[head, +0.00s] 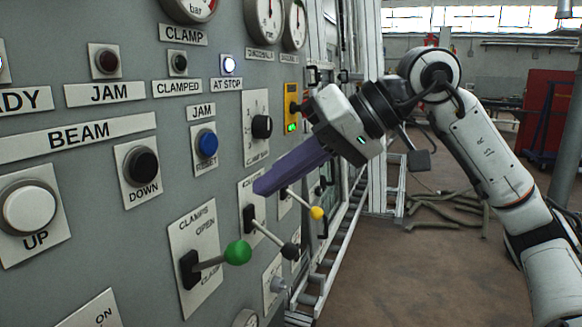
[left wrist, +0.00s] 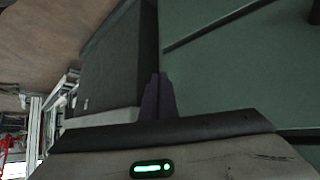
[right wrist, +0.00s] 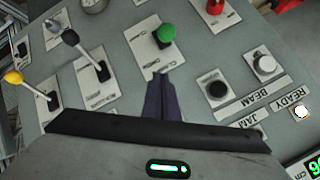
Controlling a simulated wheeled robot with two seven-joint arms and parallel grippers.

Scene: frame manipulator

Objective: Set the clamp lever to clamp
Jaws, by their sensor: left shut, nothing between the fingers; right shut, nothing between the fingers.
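The clamp lever, with a green ball knob (head: 237,252), sits on a pale plate (head: 187,228) marked CLAMPS, with OPEN above and a partly covered word below. The lever sticks out from the panel; I cannot tell its exact setting. My right gripper (head: 262,188) is shut and empty, its purple fingers above and behind the green knob, apart from it. In the right wrist view the green knob (right wrist: 166,33) shows beyond the fingertips (right wrist: 162,76). My left gripper (left wrist: 159,78) is shut and empty, seen only in the left wrist view.
A black-knobbed lever (head: 290,250) and a yellow-knobbed lever (head: 317,213) stand just right of the clamp lever. Buttons, including a blue one (head: 207,143), and gauges cover the grey panel. Open floor (head: 400,280) lies to the right. A dark box (left wrist: 115,75) shows beside my left gripper.

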